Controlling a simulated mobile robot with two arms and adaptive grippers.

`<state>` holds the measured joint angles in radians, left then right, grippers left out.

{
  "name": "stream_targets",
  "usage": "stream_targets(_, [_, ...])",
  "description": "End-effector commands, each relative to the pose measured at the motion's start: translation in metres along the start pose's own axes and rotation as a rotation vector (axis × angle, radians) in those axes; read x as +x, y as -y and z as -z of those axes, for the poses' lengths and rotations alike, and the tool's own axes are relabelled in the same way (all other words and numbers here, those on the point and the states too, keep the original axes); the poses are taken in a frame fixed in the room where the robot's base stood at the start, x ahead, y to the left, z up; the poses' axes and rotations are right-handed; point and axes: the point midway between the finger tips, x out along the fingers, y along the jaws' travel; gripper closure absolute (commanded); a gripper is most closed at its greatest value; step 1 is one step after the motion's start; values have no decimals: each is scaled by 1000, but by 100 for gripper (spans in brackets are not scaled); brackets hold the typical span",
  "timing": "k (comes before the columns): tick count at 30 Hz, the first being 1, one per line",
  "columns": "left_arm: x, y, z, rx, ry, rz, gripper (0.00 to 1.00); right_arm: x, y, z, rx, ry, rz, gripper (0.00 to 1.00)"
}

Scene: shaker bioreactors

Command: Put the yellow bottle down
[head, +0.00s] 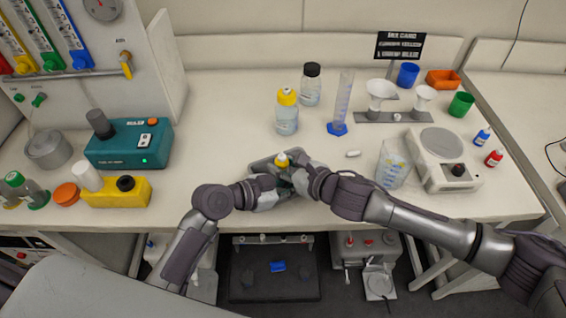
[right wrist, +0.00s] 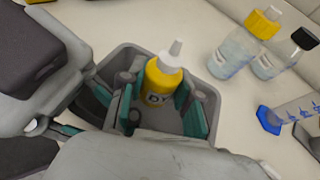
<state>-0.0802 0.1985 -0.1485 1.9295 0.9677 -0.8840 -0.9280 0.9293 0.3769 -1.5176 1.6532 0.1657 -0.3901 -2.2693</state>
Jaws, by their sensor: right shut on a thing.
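The yellow bottle (right wrist: 160,82) has a white nozzle and stands roughly upright inside a small grey tray (right wrist: 122,56) in the right wrist view. Its top shows in the head view (head: 282,160). My right gripper (right wrist: 165,105) is shut on the bottle, with green pads on either side of it. The bottle's base is hidden, so I cannot tell whether it touches the tray floor. The grey tray (head: 261,164) is at the table's front edge. My left gripper (head: 267,186) is close beside the tray; its fingertips are mostly hidden.
A yellow-capped clear bottle (head: 287,116), a black-capped bottle (head: 311,86) and a blue-based cylinder (head: 342,105) stand behind the tray. A beaker (head: 393,165) and a balance (head: 441,160) are at right. A teal device (head: 128,148) and a yellow device (head: 117,193) are at left.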

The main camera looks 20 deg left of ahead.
Motion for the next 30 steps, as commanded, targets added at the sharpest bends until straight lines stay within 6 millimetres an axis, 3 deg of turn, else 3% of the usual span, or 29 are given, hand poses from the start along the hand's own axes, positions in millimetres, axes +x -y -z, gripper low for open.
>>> stream_targets(8, [0, 0, 0, 0, 1, -1, 100, 2, 0, 6, 1, -1, 0, 95])
stream_targets(9, [0, 0, 0, 0, 1, -1, 100, 2, 0, 6, 1, -2, 0, 61])
stream_targets(10, [0, 0, 0, 0, 1, -1, 100, 2, 0, 6, 1, -2, 0, 57])
stream_targets(19, [0, 0, 0, 1, 0, -1, 100, 2, -2, 5, 1, -3, -3, 57])
stream_targets(23, [0, 0, 0, 1, 0, -1, 100, -3, -2, -7, 0, 1, -4, 57])
stream_targets(30, [0, 0, 0, 0, 0, 0, 100, -57, 0, -5, -2, -2, 0, 57])
